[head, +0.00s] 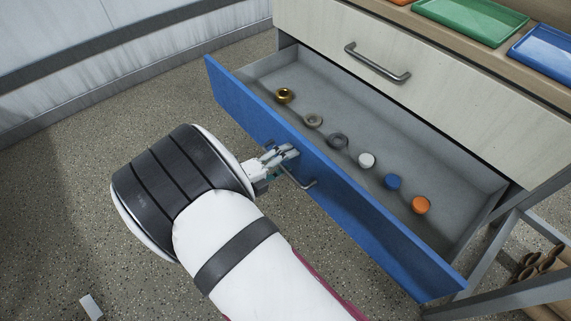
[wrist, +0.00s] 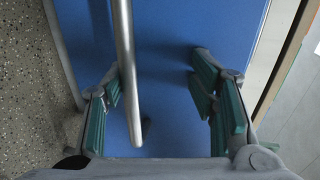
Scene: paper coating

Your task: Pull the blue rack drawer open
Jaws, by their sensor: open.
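The blue rack drawer (head: 350,218) stands pulled out from the rack in the head view, with its grey inside showing. Its blue front also fills much of the wrist view (wrist: 170,40). The drawer's bar handle (head: 300,182) is on the outer face; in the wrist view the handle (wrist: 126,75) lies between my fingers, closer to the left one. My gripper (head: 285,155) is at the handle in the head view. In the wrist view my gripper (wrist: 160,90) is open, with its two fingers apart on either side of the bar.
Several small ring- and cap-like items, such as an orange one (head: 420,205), lie in a row in the drawer. A pale closed drawer (head: 440,75) with a handle is above. Green (head: 470,18) and blue (head: 545,50) trays sit on top. The floor at left is mostly clear.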

